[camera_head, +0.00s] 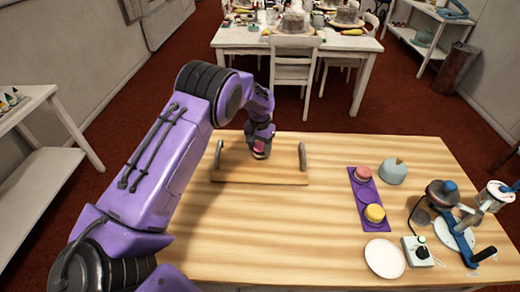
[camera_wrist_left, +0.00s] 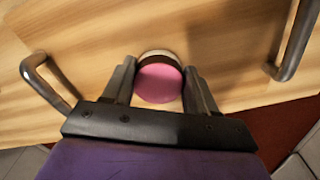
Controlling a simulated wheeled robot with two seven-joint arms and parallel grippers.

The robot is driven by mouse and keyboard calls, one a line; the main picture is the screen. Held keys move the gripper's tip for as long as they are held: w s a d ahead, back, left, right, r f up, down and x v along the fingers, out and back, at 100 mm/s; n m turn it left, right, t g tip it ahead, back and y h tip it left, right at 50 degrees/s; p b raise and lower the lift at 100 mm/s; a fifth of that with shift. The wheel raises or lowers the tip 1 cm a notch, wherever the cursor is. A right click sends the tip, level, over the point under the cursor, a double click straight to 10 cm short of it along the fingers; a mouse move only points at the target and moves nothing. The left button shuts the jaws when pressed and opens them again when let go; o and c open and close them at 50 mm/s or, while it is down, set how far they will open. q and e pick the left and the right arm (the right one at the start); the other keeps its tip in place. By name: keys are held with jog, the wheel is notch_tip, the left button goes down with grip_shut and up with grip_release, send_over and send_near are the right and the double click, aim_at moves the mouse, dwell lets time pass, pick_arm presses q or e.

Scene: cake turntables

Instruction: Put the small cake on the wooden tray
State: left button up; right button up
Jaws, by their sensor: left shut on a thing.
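My left gripper (camera_head: 261,152) is shut on a small cake (camera_wrist_left: 159,83) with a pink top, a dark side and a pale base. The cake sits between the two fingers in the left wrist view; in the head view the gripper mostly hides it. The gripper and cake are over the wooden tray (camera_head: 232,172), which lies at the back left of the table and has a grey handle at each end. I cannot tell whether the cake's base touches the tray. My right gripper is not in view.
A purple mat (camera_head: 366,207) holds a pink cake (camera_head: 364,174) and a yellow cake (camera_head: 375,213). A pale blue domed thing (camera_head: 393,171), a white plate (camera_head: 384,258) and a small switch box (camera_head: 417,251) are nearby. Blue-handled equipment crowds the right edge. The table's middle is clear.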

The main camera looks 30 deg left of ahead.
aim_at(260, 149)
pick_arm(q)
jog(key=shift+s+f+p, duration=0.1)
jog(key=shift+f+p, duration=0.2)
jog(key=shift+f, duration=0.85)
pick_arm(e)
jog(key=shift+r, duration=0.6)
pick_arm(q)
jog(key=shift+d, duration=0.1)
jog(key=o, duration=1.1)
jog(key=shift+f, duration=0.1)
jog(key=shift+r, duration=0.3)
notch_tip(260, 149, up, 12)
jog(key=b, duration=0.3)
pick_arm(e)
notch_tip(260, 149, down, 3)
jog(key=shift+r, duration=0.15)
pick_arm(q)
jog(key=shift+f, duration=0.1)
